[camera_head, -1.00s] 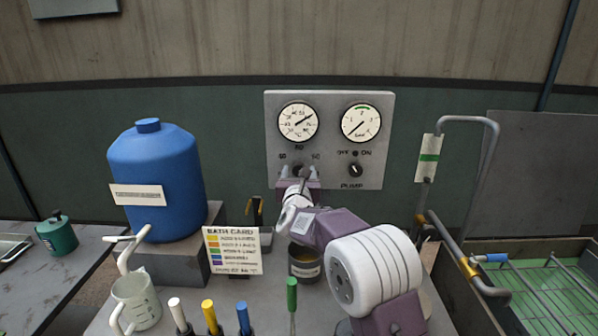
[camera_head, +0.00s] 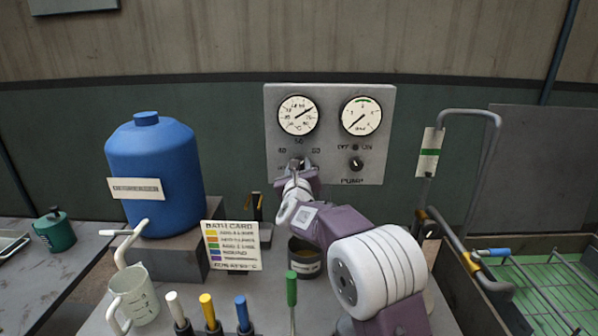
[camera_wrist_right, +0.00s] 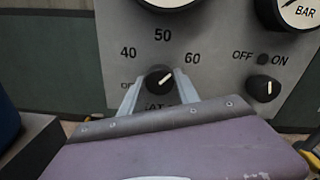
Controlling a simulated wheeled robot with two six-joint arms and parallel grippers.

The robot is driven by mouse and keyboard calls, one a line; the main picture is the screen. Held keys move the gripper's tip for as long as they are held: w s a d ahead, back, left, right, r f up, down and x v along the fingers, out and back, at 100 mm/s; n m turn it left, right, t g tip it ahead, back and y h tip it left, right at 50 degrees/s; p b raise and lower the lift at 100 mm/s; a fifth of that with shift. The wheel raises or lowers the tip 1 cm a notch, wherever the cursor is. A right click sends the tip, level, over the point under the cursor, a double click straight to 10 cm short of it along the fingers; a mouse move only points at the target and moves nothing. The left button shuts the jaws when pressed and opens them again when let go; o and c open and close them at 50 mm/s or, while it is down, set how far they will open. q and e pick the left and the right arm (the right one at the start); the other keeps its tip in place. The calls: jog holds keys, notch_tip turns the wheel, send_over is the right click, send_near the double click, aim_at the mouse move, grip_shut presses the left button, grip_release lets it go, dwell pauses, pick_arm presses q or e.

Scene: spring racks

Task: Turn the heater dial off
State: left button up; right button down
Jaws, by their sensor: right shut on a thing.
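The heater dial (camera_wrist_right: 158,77) is a small black knob with a white pointer on the grey panel, below 40, 50 and 60 marks, with a partly covered OFF mark at its lower left. Its pointer tilts to the upper right, toward 60. My right gripper (camera_wrist_right: 159,86) is shut on the dial, one pale finger on each side. In the head view the gripper (camera_head: 298,168) hides most of the dial. My left gripper is not in view.
The pump knob (camera_head: 356,164) sits right of the dial, below two gauges. A bath card (camera_head: 232,245), a dark pot (camera_head: 305,262) and several coloured-handled tools stand on the bench below. A blue tank (camera_head: 155,175) is left; a green rack basin (camera_head: 550,300) is right.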

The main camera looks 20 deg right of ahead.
jog(key=shift+r+n+p, duration=0.15)
jog(key=shift+n+p, duration=4.55)
jog(key=shift+n, duration=11.4)
jog(key=c, duration=0.9)
grip_release()
